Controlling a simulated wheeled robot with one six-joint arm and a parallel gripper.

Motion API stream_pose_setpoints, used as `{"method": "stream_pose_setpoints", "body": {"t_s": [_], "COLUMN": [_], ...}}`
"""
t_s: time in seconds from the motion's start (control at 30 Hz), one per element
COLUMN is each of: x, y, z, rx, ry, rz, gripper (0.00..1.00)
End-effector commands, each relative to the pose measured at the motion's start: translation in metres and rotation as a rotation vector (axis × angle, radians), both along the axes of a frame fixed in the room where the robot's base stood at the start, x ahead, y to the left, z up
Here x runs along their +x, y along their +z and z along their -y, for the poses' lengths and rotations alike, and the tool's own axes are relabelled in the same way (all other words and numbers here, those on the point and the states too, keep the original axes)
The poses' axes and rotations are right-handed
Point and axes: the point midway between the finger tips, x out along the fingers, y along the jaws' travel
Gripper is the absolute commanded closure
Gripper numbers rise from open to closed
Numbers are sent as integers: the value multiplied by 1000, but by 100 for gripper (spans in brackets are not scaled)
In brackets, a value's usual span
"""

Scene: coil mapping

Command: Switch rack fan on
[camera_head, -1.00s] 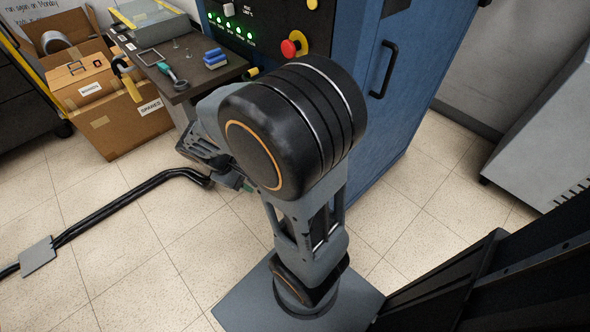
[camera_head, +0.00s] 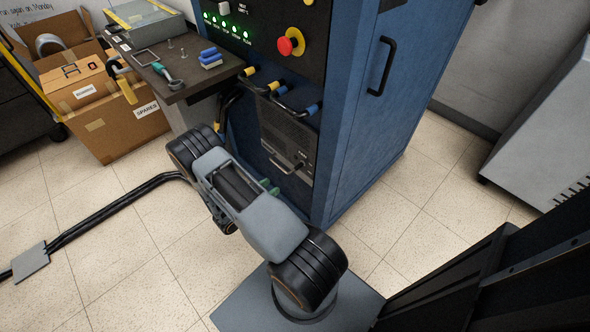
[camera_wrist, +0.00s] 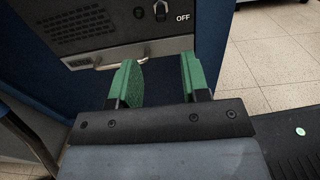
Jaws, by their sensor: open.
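The blue rack (camera_head: 375,130) stands in front of me, with a dark fan panel (camera_head: 287,140) low in its front. In the wrist view the panel (camera_wrist: 115,25) has a vent grille at the left and a small toggle switch (camera_wrist: 160,10) with the label OFF beside it. A pale handle bar (camera_wrist: 145,48) runs along the panel's lower edge. My gripper (camera_wrist: 162,80) is open, its two green fingers apart and empty, below the panel and the switch. In the head view my gripper (camera_head: 268,187) is mostly hidden behind my arm, low at the rack's front.
Cables with yellow and blue plugs (camera_head: 280,92) hang above the panel. A red emergency knob (camera_head: 290,42) sits higher. A workbench (camera_head: 190,85) with tools stands left, with cardboard boxes (camera_head: 110,110) beyond. Black cables (camera_head: 110,215) cross the floor. A grey cabinet (camera_head: 545,130) is at right.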

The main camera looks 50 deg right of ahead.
Motion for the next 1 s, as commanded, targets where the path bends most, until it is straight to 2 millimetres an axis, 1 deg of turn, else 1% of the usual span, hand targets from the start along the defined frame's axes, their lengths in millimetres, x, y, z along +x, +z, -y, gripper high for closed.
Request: {"method": "stream_pose_setpoints", "body": {"t_s": [0.4,0.6,0.8,1.0], "x": [-7,-9,-10,-10], "y": [-1,-1,-1,0], "z": [79,107,122,127], "rx": [0,0,1,1], "ry": [-6,-5,-3,-2], "rz": [0,1,-1,-1], "gripper": [57,57,57,57]}}
